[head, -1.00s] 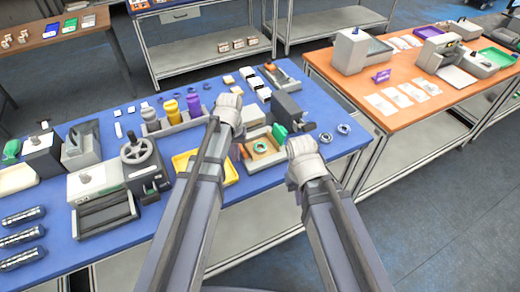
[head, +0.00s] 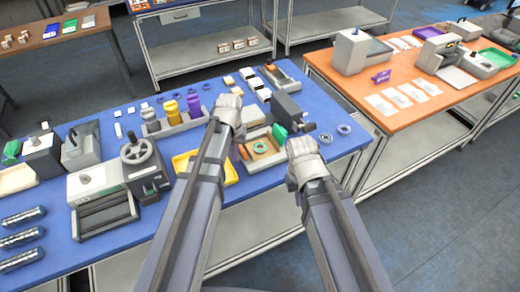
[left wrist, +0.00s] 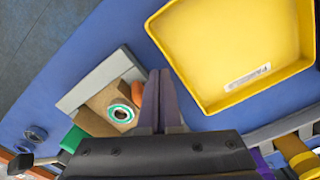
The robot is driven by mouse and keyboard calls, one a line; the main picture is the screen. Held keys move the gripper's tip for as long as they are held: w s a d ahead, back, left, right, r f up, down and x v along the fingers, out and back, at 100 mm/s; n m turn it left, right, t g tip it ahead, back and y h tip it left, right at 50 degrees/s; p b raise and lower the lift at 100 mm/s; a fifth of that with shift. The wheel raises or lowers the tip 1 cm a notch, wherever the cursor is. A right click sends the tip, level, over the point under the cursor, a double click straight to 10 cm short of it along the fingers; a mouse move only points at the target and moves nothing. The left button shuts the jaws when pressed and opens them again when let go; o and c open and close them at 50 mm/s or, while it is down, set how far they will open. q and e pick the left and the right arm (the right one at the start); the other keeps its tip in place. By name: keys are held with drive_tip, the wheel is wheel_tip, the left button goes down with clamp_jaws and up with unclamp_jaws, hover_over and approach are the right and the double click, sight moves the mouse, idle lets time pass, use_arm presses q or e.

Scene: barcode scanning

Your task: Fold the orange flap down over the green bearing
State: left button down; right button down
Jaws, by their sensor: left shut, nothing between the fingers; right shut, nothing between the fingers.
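The green bearing (head: 260,147), a teal ring, lies flat in a tan fixture with a grey rim on the blue table. It also shows in the left wrist view (left wrist: 111,112). The orange flap (left wrist: 137,95) stands at the fixture's edge beside the bearing, and it shows in the head view (head: 243,152). My left gripper (head: 238,131) is shut and empty. Its fingertips (left wrist: 160,74) are right beside the flap, on the side towards the yellow tray; I cannot tell whether they touch. My right gripper (head: 303,148) is shut and empty, right of the fixture, its fingertips mostly hidden.
A yellow tray (left wrist: 300,45) lies close beside the fixture. A green block (head: 279,134) and a dark grey device (head: 286,106) with a lever stand at the fixture's far right. Two loose rings (head: 344,129) lie on the table to the right. Yellow and purple parts stand behind left.

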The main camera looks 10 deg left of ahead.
sight(260, 149)
use_arm(q)
drive_tip(key=shift+d, duration=0.1)
idle(0.5)
drive_tip(key=shift+w+d, duration=0.4)
drive_tip(key=shift+d, duration=0.05)
drive_tip(key=shift+w+d, duration=0.3)
drive_tip(key=shift+d, duration=0.35)
drive_tip(key=shift+w+d, duration=0.3)
drive_tip(key=shift+d, duration=0.15)
drive_tip(key=shift+d+r, duration=0.1)
drive_tip(key=shift+d, duration=0.1)
drive_tip(key=shift+w+d, duration=0.4)
drive_tip(key=shift+w, duration=0.1)
drive_tip(key=shift+w+d, duration=0.65)
drive_tip(key=shift+d, duration=0.3)
